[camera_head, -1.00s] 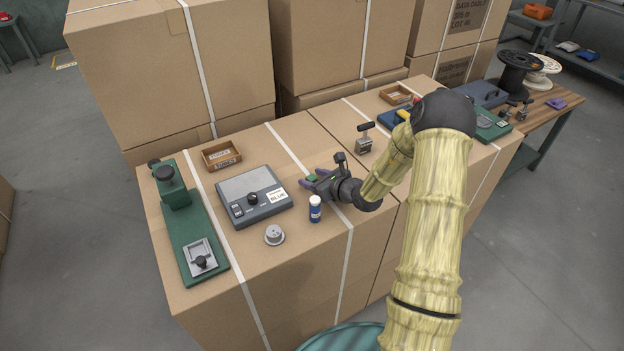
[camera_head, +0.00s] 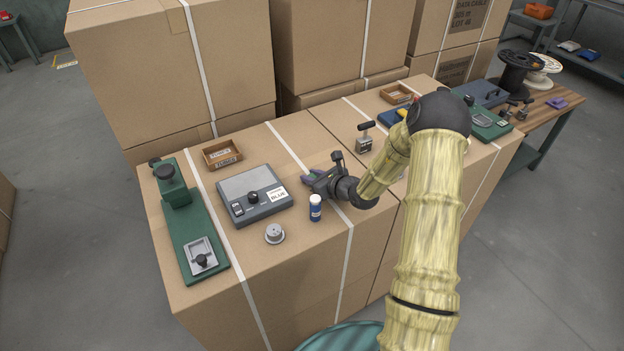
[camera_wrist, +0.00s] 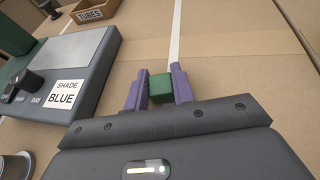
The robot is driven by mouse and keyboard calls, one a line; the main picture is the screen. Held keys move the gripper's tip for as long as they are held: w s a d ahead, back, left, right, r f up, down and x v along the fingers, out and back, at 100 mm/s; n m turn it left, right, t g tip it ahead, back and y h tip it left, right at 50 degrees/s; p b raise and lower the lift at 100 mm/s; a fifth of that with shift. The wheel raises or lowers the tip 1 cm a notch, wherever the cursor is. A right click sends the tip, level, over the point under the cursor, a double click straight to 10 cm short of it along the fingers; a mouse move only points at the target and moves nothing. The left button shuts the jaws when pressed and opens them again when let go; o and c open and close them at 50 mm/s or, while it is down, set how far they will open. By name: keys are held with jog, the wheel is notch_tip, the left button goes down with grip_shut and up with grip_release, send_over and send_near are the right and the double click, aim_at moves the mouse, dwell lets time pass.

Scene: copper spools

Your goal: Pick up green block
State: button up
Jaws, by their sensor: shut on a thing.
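The green block (camera_wrist: 160,88) is between the two purple fingers of my gripper (camera_wrist: 159,86) in the wrist view. The fingers touch it on both sides, and my gripper is shut on it. In the head view my gripper (camera_head: 312,180) is low over the cardboard box top, right of the grey device. The block is mostly hidden there by the gripper. I cannot tell whether it touches the box.
A grey device labelled "SHADE BLUE" (camera_head: 238,188) lies left of my gripper. A blue bottle with a white cap (camera_head: 315,209) stands close in front.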

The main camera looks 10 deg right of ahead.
aim_at(312, 176)
notch_tip(312, 176, up, 10)
jog(key=shift+r, duration=0.1)
dwell(0.5)
